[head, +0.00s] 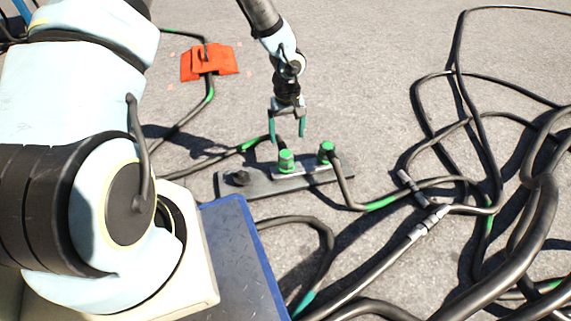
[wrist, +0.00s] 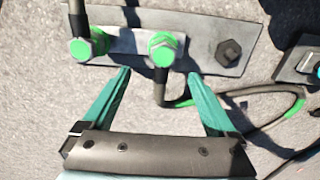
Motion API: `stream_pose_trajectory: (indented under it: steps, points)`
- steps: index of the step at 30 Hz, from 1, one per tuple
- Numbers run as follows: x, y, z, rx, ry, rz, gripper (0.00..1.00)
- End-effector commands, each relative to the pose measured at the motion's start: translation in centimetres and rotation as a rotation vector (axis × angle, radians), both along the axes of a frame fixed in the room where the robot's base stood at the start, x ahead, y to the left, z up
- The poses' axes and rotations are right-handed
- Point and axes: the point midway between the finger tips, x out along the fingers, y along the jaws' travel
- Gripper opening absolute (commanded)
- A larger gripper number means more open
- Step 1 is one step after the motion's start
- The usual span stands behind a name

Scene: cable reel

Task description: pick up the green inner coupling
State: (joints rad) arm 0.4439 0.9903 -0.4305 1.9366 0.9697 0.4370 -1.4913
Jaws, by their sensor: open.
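The green inner coupling (head: 286,161) stands upright in the middle of a grey metal plate (head: 262,186) on the ground. In the wrist view its round green top (wrist: 162,50) shows just beyond and between my fingertips. A second green coupling (head: 326,148) stands at the plate's right end in the head view; in the wrist view it (wrist: 84,48) is on the left. My gripper (head: 287,134) points down above the inner coupling, its teal fingers spread apart and empty.
A dark bolt (head: 240,177) sits at the plate's left end. Black cables (head: 488,150) with green bands tangle across the right side. The tarmac behind the plate is mostly clear.

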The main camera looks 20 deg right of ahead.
Motion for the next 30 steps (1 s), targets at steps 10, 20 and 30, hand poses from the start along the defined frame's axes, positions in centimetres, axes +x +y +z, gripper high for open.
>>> stream_pose_trajectory:
  steps: [10, 20, 30]
  points:
    - [0.0, 0.1, -4.7, 0.0, 0.001, 0.001, 0.93]
    - [-0.1, 0.6, -8.4, 0.0, 0.002, 0.002, 0.93]
    - [0.0, 0.6, -9.9, 0.001, 0.0, 0.001, 0.93]
